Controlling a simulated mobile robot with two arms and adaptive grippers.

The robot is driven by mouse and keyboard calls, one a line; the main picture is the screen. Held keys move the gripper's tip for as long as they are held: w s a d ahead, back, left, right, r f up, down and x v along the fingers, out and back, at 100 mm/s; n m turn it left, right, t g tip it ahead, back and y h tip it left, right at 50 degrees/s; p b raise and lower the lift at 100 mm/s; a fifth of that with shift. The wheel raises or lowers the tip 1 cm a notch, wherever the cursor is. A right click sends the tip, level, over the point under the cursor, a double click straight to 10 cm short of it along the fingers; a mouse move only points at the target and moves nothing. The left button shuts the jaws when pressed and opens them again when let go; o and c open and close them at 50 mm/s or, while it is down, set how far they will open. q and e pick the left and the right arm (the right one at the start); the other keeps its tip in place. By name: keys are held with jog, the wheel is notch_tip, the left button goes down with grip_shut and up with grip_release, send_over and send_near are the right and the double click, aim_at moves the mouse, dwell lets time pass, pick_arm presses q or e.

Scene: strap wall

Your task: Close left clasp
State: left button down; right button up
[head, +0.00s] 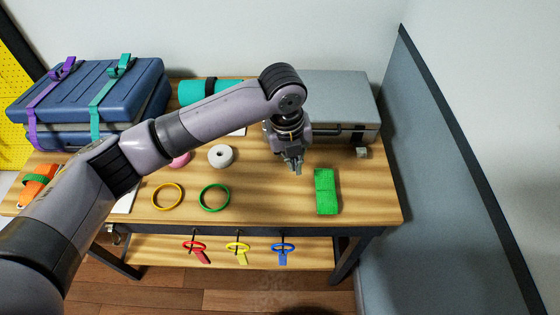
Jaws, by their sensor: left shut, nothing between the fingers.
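A grey hard case (340,92) lies flat with its lid down at the back right of the table. A dark handle shows on its front face. My left gripper (294,168) points down in front of the case's left front part, above the table. It is shut and empty. My gripper and forearm hide the case's left front, so I cannot see the left clasp there or tell how it stands. A small grey piece (362,152) shows at the case's right front; I cannot tell whether it is a clasp. My right gripper is out of view.
A blue suitcase (120,85) with purple and teal straps stands at the back left. A green block (326,191), a white roll (221,155), a yellow ring (167,197) and a green ring (214,198) lie on the wooden table (265,180). A grey wall panel (440,170) stands at right.

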pick_arm(q)
jog(key=w+a+r+m+y, duration=0.1)
jog(key=w+a+r+m, duration=0.1)
jog(key=w+a+r, duration=0.1)
jog(key=shift+w+r, duration=0.25)
jog(key=shift+w, duration=0.15)
jog(key=shift+a, duration=0.1)
jog(key=f, duration=0.3)
jog(key=f+p, duration=0.1)
jog(key=f, duration=0.2)
jog(key=f+p, duration=0.1)
jog(key=f, duration=0.3)
jog(key=shift+w, duration=0.4)
